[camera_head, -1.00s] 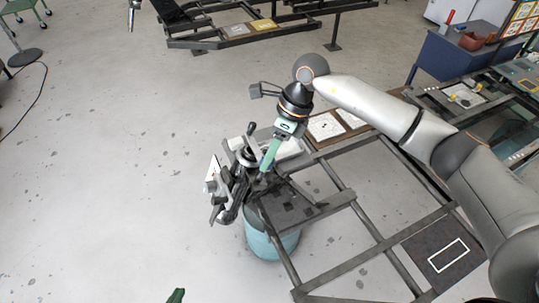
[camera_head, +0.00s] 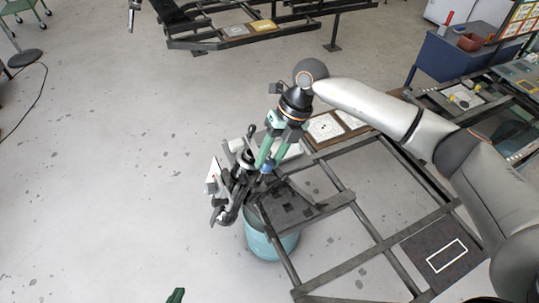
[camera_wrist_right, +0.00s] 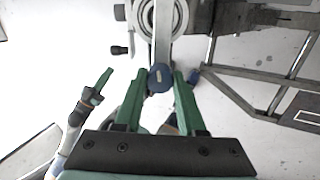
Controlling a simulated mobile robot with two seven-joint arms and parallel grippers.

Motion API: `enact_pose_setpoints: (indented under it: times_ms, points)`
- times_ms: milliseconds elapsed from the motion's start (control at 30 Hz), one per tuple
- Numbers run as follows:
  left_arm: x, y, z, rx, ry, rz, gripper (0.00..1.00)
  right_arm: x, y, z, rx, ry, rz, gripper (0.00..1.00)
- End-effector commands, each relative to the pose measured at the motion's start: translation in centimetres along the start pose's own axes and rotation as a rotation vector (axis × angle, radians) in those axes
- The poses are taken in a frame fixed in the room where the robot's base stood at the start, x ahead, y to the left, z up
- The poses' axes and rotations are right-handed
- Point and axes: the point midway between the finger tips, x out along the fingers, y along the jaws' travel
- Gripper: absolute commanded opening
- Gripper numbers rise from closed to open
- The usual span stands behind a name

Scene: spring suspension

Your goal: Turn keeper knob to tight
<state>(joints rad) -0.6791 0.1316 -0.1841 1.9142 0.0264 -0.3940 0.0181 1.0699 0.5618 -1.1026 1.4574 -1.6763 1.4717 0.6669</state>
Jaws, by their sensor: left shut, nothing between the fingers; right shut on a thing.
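My right gripper (camera_head: 264,168) reaches down to the spring suspension assembly (camera_head: 238,180) in the head view, its two green fingers seen apart. In the right wrist view, a round dark-blue knob (camera_wrist_right: 160,78) with a pale mark on its face sits between the fingertips, and the right gripper (camera_wrist_right: 160,80) is shut on it. I take it for the keeper knob.
The assembly is at the end of a grey metal frame (camera_head: 345,265), above a teal drum (camera_head: 262,238). In the wrist view, a coil-like round part (camera_wrist_right: 160,18) lies just past the knob, and a dark handle (camera_wrist_right: 119,50) sticks out left.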

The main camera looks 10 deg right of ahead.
Motion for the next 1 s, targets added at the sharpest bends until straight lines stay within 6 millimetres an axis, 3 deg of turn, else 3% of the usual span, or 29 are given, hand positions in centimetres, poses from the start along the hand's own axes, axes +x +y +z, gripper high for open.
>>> enact_pose_setpoints:
  times_ms: [400, 1000]
  points:
    - [-0.09, 0.00, -0.12, 0.000, 0.000, 0.000, 0.00, -0.16, -0.06, 0.08, 0.236, -0.003, 0.000, 0.00]
    - [-0.10, 0.00, -0.14, 0.000, 0.000, 0.000, 0.00, -0.16, -0.06, 0.09, 0.286, -0.004, 0.000, 0.00]
